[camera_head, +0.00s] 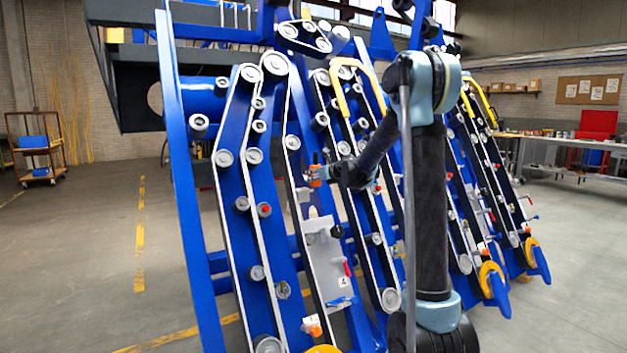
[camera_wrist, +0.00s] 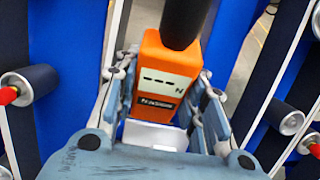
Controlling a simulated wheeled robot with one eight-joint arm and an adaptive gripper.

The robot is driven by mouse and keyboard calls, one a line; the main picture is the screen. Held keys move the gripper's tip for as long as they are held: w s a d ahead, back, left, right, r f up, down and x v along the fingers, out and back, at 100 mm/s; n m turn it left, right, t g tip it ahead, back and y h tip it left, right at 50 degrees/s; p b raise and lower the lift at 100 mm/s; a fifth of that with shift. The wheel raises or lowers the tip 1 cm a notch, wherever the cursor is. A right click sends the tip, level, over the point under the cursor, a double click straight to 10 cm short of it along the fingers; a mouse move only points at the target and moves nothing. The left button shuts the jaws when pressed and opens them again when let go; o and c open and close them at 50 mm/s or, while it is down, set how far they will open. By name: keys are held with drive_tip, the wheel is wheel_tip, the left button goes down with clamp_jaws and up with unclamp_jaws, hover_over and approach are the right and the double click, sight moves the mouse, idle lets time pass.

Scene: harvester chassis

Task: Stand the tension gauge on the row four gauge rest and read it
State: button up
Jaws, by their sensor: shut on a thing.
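My gripper (camera_wrist: 167,72) is shut on the orange tension gauge (camera_wrist: 166,90), with a finger on each side of it. The gauge's display shows dashes and an N, with no number. A black cylindrical part rises from its far end. A white piece (camera_wrist: 152,135) shows just below the gauge; I cannot tell whether they touch or whether it is the gauge rest. In the head view, my gripper (camera_head: 324,172) is beside the frame's belt rows, with the orange gauge (camera_head: 315,177) in it. A grey plate (camera_head: 322,262) below bears a small label that seems to read 4.
Blue frame bars (camera_head: 180,150), belts and several rollers (camera_head: 225,158) crowd around my gripper. A red lever (camera_head: 347,268) and blue handle (camera_head: 340,301) are on the grey plate. A workbench (camera_head: 560,138) stands at right.

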idle(0.4)
drive_tip(key=shift+w+a, duration=1.1)
drive_tip(key=shift+w, duration=0.45)
drive_tip(key=shift+w+a, duration=1.1)
drive_tip(key=shift+w, duration=0.45)
drive_tip(key=shift+w+a, duration=1.1)
drive_tip(key=shift+w, duration=0.45)
drive_tip(key=shift+w+a+f, duration=0.1)
drive_tip(key=shift+w+f, duration=0.1)
drive_tip(key=shift+f, duration=1.65)
drive_tip(key=shift+f, duration=0.3)
drive_tip(key=o, duration=1.2)
drive_tip(key=shift+o, duration=0.2)
drive_tip(key=shift+s, duration=0.1)
drive_tip(key=v, duration=1.2)
